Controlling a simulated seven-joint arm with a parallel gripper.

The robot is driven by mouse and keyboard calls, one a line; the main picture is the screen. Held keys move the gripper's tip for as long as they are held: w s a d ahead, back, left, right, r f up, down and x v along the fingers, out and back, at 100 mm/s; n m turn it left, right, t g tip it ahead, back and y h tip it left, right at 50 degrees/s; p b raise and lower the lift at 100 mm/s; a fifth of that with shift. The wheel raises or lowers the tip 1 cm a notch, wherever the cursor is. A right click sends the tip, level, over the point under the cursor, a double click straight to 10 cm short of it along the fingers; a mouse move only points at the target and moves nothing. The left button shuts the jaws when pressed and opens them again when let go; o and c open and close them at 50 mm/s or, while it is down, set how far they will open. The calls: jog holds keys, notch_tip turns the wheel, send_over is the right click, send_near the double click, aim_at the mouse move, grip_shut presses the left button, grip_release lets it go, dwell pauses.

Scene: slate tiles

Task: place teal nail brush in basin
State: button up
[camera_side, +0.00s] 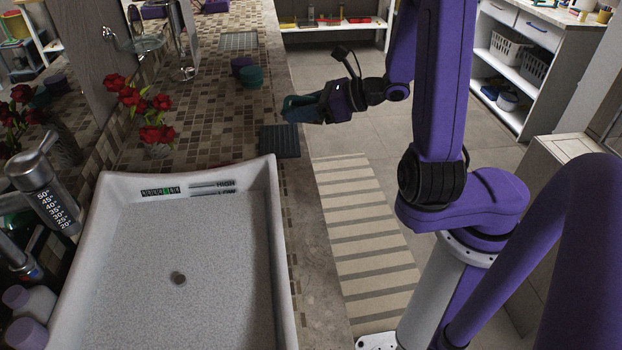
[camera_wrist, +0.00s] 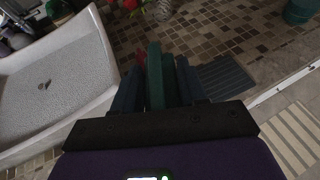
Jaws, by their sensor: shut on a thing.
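The teal nail brush (camera_wrist: 155,75) is between the dark fingers of my gripper (camera_wrist: 160,88) in the wrist view. In the side view my gripper (camera_side: 303,108) is shut on the brush (camera_side: 291,101), whose outline is small and partly hidden by the fingers. My gripper holds it above the counter's right edge, near a dark ridged mat (camera_side: 280,141). The white basin (camera_side: 272,230) stands in front of the mat in the side view, with a speckled floor and a drain. The basin's wall (camera_wrist: 100,50) is at the left in the wrist view.
Red flowers (camera_side: 158,134) in a vase stand behind the basin. A teal cup (camera_side: 251,77) and a purple cup (camera_side: 241,66) stand farther back on the tiled counter. A tap with a temperature scale (camera_side: 45,188) rises at the basin's left. The basin's inside is clear.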

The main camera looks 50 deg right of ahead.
jog(key=shift+m+h, duration=0.7)
jog(key=shift+h, duration=0.1)
jog(key=w+r, duration=0.1)
jog(key=w, duration=0.1)
jog(key=w+r, duration=0.1)
jog(key=r, duration=0.1)
jog(key=shift+w+a, duration=0.1)
jog(key=shift+w, duration=0.3)
jog(key=s+a+f+n+g+y, duration=0.1)
jog(key=s+a+n+g+y, duration=0.5)
jog(key=a, duration=0.5)
jog(key=s+a+f+n+g+y, duration=0.1)
jog(key=s+a+n+g+y, duration=0.4)
jog(key=s+a+n, duration=0.5)
jog(key=m+g+h, duration=0.1)
send_over(203, 251)
jog(key=f, duration=0.5)
jog(key=s+f, duration=0.1)
jog(key=f, duration=0.2)
jog(key=shift+d+f, duration=0.3)
jog(key=shift+d, duration=0.1)
jog(key=shift+w+a+f, duration=0.3)
jog(key=shift+w+f, duration=0.15)
jog(key=shift+f, duration=0.1)
jog(key=shift+w+f, duration=0.1)
jog(key=shift+f, duration=1.5)
jog(key=shift+f, duration=0.3)
